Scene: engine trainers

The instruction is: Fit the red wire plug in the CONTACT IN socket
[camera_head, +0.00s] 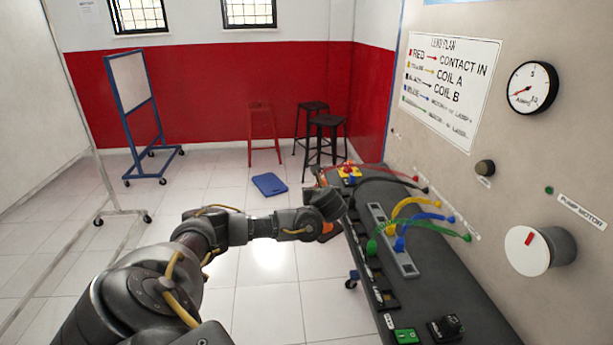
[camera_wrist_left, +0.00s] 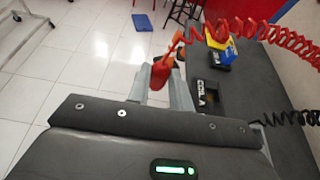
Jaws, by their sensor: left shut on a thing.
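My left gripper (camera_wrist_left: 160,88) is shut on the red wire plug (camera_wrist_left: 161,70) in the left wrist view, with the plug between its two grey fingers. A coiled red wire (camera_wrist_left: 255,32) runs from the plug to the upper right. In the head view my left arm reaches right, and its gripper end (camera_head: 328,222) is by the left edge of the bench; the fingers are hard to make out there. A black socket block labelled COIL A (camera_wrist_left: 207,97) lies just right of the plug. I cannot pick out the CONTACT IN socket. My right gripper is not in view.
The dark bench (camera_head: 450,300) runs along the panel. The lead plan board (camera_head: 450,88) hangs above. Stools (camera_head: 327,130) and a blue-framed board (camera_head: 135,90) stand behind.

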